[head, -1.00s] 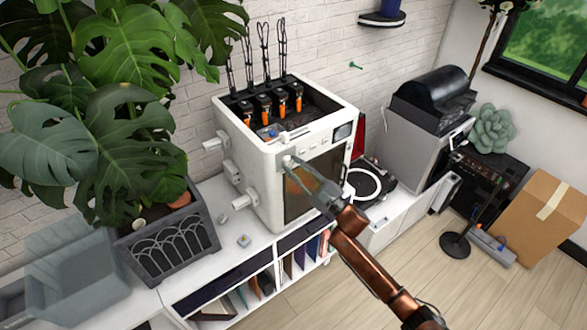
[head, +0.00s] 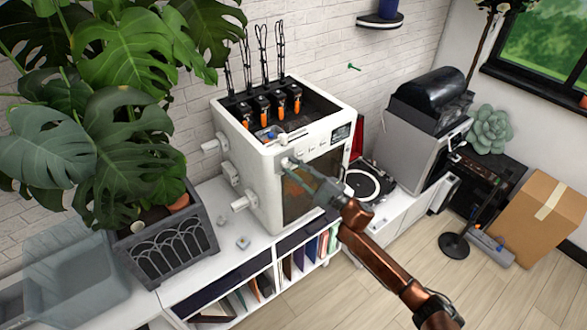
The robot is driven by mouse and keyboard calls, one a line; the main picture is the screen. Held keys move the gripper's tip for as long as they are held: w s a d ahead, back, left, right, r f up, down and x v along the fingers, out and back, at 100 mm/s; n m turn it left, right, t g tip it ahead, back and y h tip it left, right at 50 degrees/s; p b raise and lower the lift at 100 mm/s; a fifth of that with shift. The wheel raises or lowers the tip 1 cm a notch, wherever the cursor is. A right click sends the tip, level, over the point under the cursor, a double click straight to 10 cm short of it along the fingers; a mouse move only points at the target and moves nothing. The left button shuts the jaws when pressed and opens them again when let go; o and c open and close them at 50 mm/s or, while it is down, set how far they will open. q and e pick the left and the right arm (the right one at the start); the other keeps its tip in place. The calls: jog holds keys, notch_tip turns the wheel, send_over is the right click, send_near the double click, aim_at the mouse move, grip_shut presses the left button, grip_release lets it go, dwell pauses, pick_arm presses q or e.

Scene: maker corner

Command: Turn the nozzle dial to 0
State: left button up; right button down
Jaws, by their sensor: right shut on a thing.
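The white 3D printer (head: 256,175) stands on the white cabinet, with several orange-tipped print heads in its open top. Its front panel carries a small display (head: 341,132) at the upper right. The nozzle dial (head: 285,162) is a small pale knob at the upper left of the front face. My right gripper (head: 290,166) reaches in from the lower right, with its fingertips at the dial, shut on it. The fingers partly hide the dial, and I cannot read its setting. My left gripper is not in view.
A large plant in a grey planter (head: 160,245) stands left of the printer, beside a translucent bin (head: 75,275). A record player (head: 368,183) and a grey machine (head: 410,145) stand to the right.

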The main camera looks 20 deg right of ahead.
jog(key=c, duration=1.6)
grip_release()
jog(key=v, duration=1.2)
